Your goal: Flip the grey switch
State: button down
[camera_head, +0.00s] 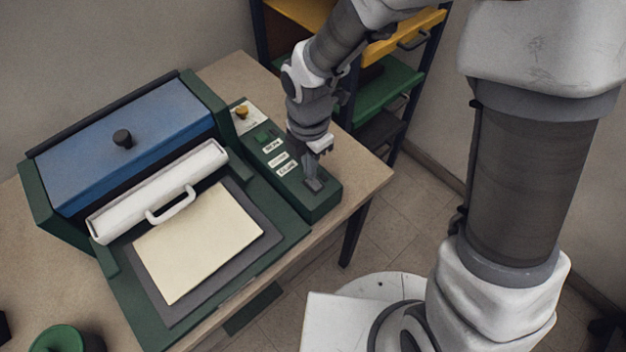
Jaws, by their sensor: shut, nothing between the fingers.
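The grey switch (316,184) sits near the front end of the dark green control box (318,204), at the right side of the machine. My gripper (310,174) points down over that end of the box, shut and empty. Its fingertips are at or just above the switch; I cannot tell whether they touch it. The fingers partly hide the switch, and its position is not clear. White labels (281,160), a green button (263,136) and a yellow knob (242,112) lie farther back on the box.
The machine has a blue lid (130,150) with a black knob, a white bar with a handle (172,206) and a cream sheet (198,242) on a grey plate. A drawer rack (385,85) stands behind the table's right edge. A green round object (58,338) is at front left.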

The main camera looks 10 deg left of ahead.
jog(key=shift+f+b, duration=0.6)
jog(key=shift+f, duration=0.25)
dwell(0.3)
notch_tip(320, 180, up, 7)
jog(key=p, duration=0.6)
jog(key=shift+r+p, duration=0.1)
jog(key=shift+p, duration=0.2)
